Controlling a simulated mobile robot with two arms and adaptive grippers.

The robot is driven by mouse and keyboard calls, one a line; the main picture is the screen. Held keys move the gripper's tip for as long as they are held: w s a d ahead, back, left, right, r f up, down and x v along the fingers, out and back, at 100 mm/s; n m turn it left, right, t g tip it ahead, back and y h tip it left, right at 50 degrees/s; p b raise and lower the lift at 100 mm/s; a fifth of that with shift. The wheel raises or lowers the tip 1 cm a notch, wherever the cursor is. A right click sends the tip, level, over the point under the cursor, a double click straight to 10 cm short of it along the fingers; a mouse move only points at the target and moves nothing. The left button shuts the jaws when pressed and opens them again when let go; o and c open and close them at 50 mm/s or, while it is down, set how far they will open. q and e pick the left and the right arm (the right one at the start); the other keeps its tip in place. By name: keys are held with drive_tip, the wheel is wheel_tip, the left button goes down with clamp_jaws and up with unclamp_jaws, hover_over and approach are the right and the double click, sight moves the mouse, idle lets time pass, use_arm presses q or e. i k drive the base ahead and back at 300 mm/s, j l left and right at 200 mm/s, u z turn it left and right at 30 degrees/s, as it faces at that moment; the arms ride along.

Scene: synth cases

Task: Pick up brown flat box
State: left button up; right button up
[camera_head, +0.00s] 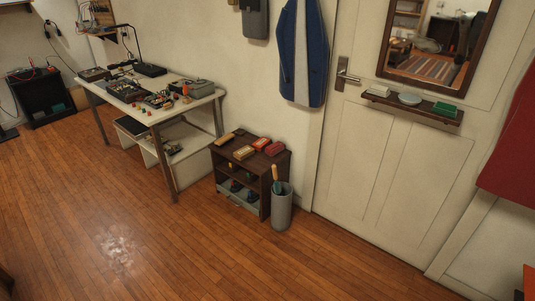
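A small dark-brown shelf unit (252,164) stands against the wall in the middle of the head view. On its top lie a tan-brown flat, long item (225,138), a tan box with some red (243,153) and two red boxes, one (261,143) behind the other (274,149). The tan-brown item is at the left end, apart from the others. A dark-brown flat case (94,74) lies at the back left of the white worktable. I cannot tell for certain which of these is the brown flat box. Neither of my grippers shows.
The white worktable (205,101) holds tools and small parts. A grey bin (281,211) stands against the shelf unit's right side. A white door (371,165) with a wall shelf (415,106) is at the right. The wooden floor (160,230) in front is clear.

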sight(245, 152)
drive_tip(key=u, duration=0.25)
drive_tip(key=i+j+z, duration=0.1)
drive_tip(key=i+j, duration=0.55)
drive_tip(key=i, duration=0.1)
